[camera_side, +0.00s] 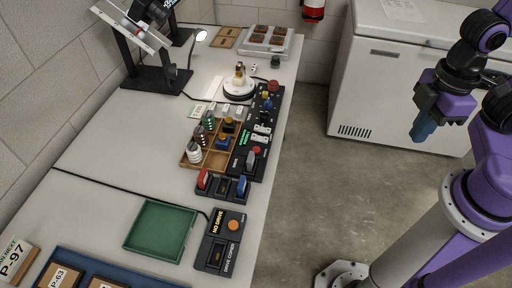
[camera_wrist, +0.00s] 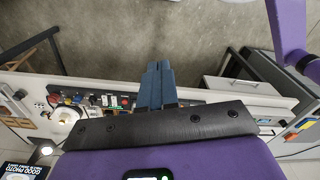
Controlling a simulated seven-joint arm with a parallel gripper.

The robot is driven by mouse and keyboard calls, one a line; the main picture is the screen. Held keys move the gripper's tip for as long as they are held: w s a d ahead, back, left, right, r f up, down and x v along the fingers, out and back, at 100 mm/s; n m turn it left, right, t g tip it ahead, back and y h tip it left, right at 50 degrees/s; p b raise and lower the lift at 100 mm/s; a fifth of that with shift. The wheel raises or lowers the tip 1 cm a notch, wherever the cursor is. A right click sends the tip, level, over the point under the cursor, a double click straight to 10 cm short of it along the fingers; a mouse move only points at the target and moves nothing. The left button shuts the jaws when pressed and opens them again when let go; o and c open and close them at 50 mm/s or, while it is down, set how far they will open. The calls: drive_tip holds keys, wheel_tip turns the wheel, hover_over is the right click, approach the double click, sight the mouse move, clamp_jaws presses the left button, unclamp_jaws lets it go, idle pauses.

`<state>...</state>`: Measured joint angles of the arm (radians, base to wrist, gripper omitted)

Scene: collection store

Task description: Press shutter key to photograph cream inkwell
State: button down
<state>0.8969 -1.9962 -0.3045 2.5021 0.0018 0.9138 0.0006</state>
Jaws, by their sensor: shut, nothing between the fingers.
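My gripper (camera_side: 424,125) is at the right in the side view, in the air over the floor and well apart from the bench. Its blue fingers are shut and empty; they also show in the wrist view (camera_wrist: 156,84). A small amber and pale object (camera_side: 239,71) stands on a round white turntable (camera_side: 238,88); I cannot tell if it is the cream inkwell. Labels are too small to identify the shutter key.
A wooden compartment tray (camera_side: 187,161) holds several small bottle-like items. A green tray (camera_side: 160,229) and a drive copier box (camera_side: 220,241) lie nearer on the bench. A camera stand (camera_side: 158,76) is at the back left. A white chest freezer (camera_side: 385,90) stands behind my arm.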

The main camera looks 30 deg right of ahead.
idle(0.8)
drive_tip(key=n+t+y, duration=0.2)
drive_tip(key=t+y, duration=0.2)
drive_tip(key=t, duration=0.4)
hover_over(259, 151)
wheel_tip(259, 151, down, 15)
drive_tip(key=shift+r, duration=0.15)
drive_tip(key=shift+f, duration=4.4)
drive_tip(key=shift+f, duration=0.15)
drive_tip(key=shift+f, duration=0.25)
